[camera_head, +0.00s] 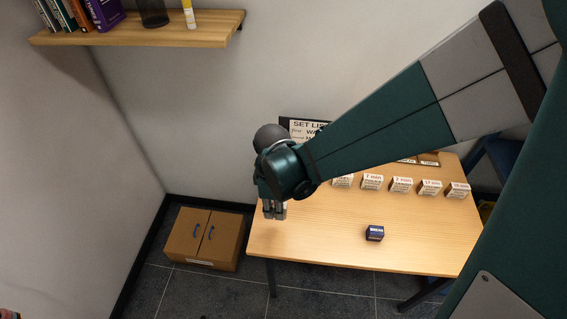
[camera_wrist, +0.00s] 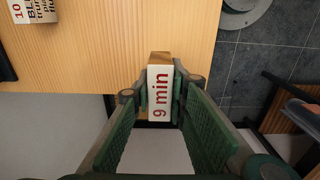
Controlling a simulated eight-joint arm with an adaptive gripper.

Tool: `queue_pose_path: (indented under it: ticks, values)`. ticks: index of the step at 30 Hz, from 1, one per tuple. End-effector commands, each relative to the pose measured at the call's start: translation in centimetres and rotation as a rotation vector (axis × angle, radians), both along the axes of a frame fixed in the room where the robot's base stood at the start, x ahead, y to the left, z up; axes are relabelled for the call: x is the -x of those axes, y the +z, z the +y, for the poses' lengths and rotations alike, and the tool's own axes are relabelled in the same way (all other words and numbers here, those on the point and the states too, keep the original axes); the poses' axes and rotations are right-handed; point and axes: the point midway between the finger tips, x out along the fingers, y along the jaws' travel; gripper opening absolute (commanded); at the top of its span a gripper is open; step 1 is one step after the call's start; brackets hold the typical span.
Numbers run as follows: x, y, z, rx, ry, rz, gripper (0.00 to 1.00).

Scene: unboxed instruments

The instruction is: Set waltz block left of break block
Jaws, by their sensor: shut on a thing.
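My gripper (camera_head: 274,210) hangs over the left edge of the table in the head view. In the wrist view its fingers are shut on a white-faced block (camera_wrist: 160,92) with red "9 min" lettering. The held block's name is not readable, so I cannot tell whether it is the waltz block. A dark blue block (camera_head: 375,233) sits alone near the front middle of the table, right of my gripper; its lettering is too small to read. A row of white labelled blocks (camera_head: 402,185) stands farther back; I cannot pick out the break block by name.
The wooden table (camera_head: 310,245) has clear room around the blue block. A "SET LIST" sign (camera_head: 302,127) stands behind, partly hidden by my arm. A "10 min" block (camera_wrist: 35,10) shows in the wrist view.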

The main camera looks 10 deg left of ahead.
Motion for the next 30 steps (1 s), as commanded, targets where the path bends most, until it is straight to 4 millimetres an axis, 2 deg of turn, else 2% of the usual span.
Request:
queue_pose_path:
  ticks: [3, 7, 23, 30]
  values:
    - [0.0, -1.6, 0.0, 0.0, 0.0, 0.0, 0.04]
    - [0.0, -2.8, 0.0, 0.0, 0.0, 0.0, 0.04]
    - [0.0, -3.5, 0.0, 0.0, 0.0, 0.0, 0.04]
    - [0.0, -5.3, 0.0, 0.0, 0.0, 0.0, 0.04]
